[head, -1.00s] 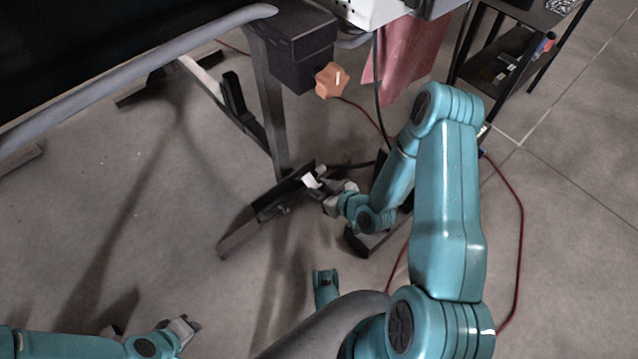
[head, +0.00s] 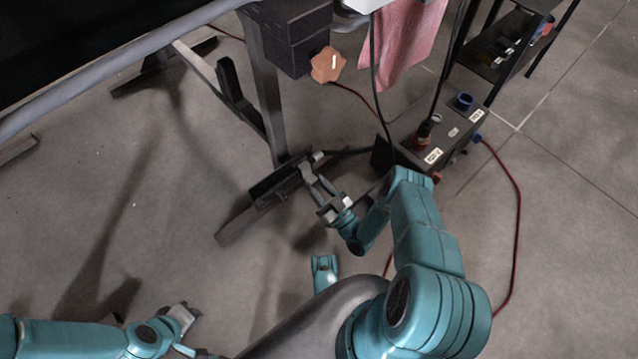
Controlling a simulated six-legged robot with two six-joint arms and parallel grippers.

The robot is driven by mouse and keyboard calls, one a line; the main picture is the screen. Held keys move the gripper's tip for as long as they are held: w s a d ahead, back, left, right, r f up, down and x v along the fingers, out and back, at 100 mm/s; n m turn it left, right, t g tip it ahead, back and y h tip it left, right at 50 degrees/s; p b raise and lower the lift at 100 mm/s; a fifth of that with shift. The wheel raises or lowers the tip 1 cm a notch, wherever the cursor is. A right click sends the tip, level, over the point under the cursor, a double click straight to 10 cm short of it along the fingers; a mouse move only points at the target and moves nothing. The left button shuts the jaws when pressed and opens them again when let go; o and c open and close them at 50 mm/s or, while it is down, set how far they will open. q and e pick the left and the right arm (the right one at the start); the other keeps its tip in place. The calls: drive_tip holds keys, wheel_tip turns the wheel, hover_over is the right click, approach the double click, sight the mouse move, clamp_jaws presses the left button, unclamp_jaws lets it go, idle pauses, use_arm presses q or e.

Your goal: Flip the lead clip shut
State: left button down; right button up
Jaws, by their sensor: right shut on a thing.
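My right gripper (head: 313,177) reaches down to the black foot bar (head: 275,185) of the conveyor stand. Its jaws are shut on a small part at the bar's right end, which appears to be the lead clip; the fingers hide most of it. A dark lead (head: 348,152) runs from the right to a small grey end (head: 318,156) just beyond the fingertips. I cannot tell whether the clip is open or closed. My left gripper (head: 190,313) is low at the left, empty and away from the stand; its jaw gap is unclear.
A black box (head: 455,135) with a red plug and a blue socket stands on the floor at the right. A red cable (head: 520,215) loops beside it. An orange knob (head: 327,65) and pink cloth (head: 410,40) are above. The left floor is mostly clear.

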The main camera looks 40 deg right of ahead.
drive_tip(key=shift+w+a+f+t+y, duration=0.15)
drive_tip(key=shift+w+f+t, duration=0.15)
drive_tip(key=shift+t, duration=0.25)
drive_tip(key=shift+w+d+f+t+y, duration=0.15)
drive_tip(key=shift+w+f+t, duration=0.15)
drive_tip(key=shift+t, duration=0.25)
drive_tip(key=o, duration=1.1)
drive_tip(key=shift+c, duration=0.2)
